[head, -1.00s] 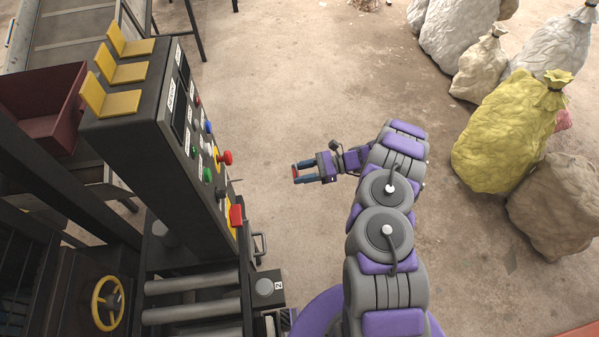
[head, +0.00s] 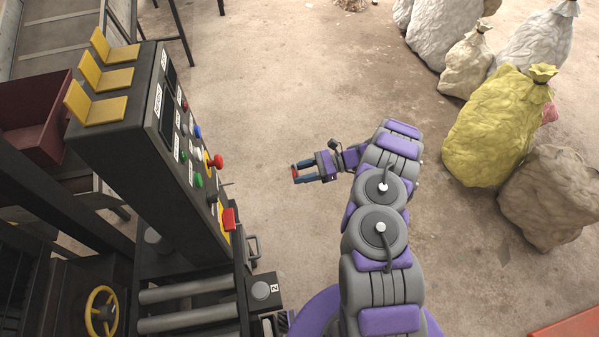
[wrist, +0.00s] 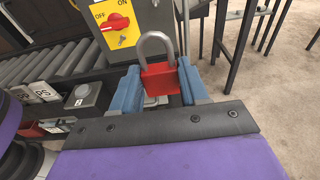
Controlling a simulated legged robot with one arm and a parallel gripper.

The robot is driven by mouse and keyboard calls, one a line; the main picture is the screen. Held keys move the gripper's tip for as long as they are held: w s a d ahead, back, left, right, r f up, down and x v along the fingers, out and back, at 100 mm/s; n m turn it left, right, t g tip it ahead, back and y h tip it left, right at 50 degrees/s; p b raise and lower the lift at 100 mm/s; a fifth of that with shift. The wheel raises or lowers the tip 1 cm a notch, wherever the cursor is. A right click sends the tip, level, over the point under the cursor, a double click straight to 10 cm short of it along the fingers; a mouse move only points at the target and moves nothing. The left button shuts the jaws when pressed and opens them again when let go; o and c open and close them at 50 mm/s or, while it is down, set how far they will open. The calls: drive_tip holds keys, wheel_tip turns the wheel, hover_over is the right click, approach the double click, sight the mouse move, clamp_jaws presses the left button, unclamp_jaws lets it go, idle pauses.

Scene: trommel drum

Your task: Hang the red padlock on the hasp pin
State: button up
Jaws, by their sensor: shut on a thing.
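The red padlock (wrist: 160,79) with its grey shackle pointing up is between the blue fingers of my gripper (wrist: 161,90) in the wrist view. My gripper is shut on its body. In the head view my gripper (head: 306,173) is out to the right of the control panel, with a bit of red between the fingertips. The padlock is apart from the panel.
The control panel (head: 150,90) carries a red mushroom button (head: 216,161) and a red rotary switch (head: 229,218) on a yellow plate. Rollers (head: 190,315) lie below it. Filled sacks (head: 490,130) stand at right. The floor between is clear.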

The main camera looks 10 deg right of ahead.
drive_tip(key=shift+d, duration=0.15)
drive_tip(key=shift+w+d+b, duration=0.2)
drive_tip(key=shift+d+b, duration=0.4)
drive_tip(key=shift+d, duration=2.3)
